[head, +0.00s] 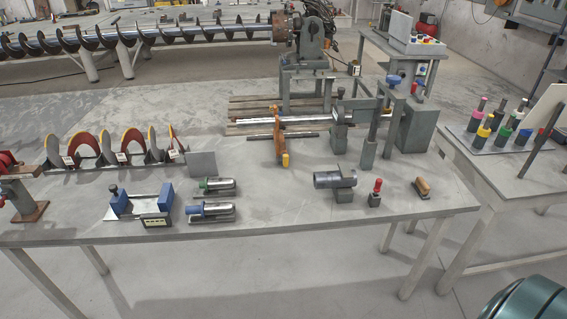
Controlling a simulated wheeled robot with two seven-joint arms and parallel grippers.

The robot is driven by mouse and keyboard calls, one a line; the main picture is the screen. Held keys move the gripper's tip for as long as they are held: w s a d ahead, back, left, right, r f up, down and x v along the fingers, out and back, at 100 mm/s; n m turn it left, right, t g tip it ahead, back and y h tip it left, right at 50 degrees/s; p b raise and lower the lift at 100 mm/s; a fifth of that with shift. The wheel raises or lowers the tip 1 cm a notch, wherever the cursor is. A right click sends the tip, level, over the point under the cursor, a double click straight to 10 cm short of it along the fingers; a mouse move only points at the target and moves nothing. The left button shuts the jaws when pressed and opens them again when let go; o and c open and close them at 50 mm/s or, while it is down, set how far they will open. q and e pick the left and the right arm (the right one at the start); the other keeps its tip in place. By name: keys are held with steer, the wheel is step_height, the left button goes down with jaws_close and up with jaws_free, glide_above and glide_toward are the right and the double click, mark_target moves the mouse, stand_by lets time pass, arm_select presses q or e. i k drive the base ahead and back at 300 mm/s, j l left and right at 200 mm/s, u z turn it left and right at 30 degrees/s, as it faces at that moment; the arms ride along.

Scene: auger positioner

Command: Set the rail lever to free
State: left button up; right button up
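A positioner stands at the back of the grey table, with a long bright bar (308,119) running left to right. An orange upright piece (278,137) sits on the bar's left part, with a yellow knob (285,160) at its foot. Grey posts (370,145) stand at the bar's right, one with a blue knob (393,79) on top. A small red-handled lever (377,187) stands upright on a dark block near the front. No label shows which of these is the rail lever, and I cannot read its setting. Neither gripper is in view.
On the table (290,210) are a dark cylinder on a block (335,180), a wooden-handled tool (423,187), two silver cylinders (214,187), a blue-ended fixture (140,203) and a rack of coloured flights (105,150). A side table (500,165) stands right. The table's front middle is clear.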

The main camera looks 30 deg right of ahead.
mark_target(285, 156)
steer(key=z, duration=0.3)
steer(key=i+z, duration=0.15)
steer(key=z, duration=0.2)
steer(key=i+j+z, duration=0.15)
steer(key=z, duration=0.25)
steer(key=i+j+z, duration=0.15)
steer(key=z, duration=0.2)
steer(key=i+j+z, duration=0.1)
steer(key=j, duration=0.25)
steer(key=i+j+z, duration=0.1)
steer(key=i+j, duration=0.35)
steer(key=j, duration=0.25)
steer(key=i+j+z, duration=0.15)
steer(key=j, duration=0.2)
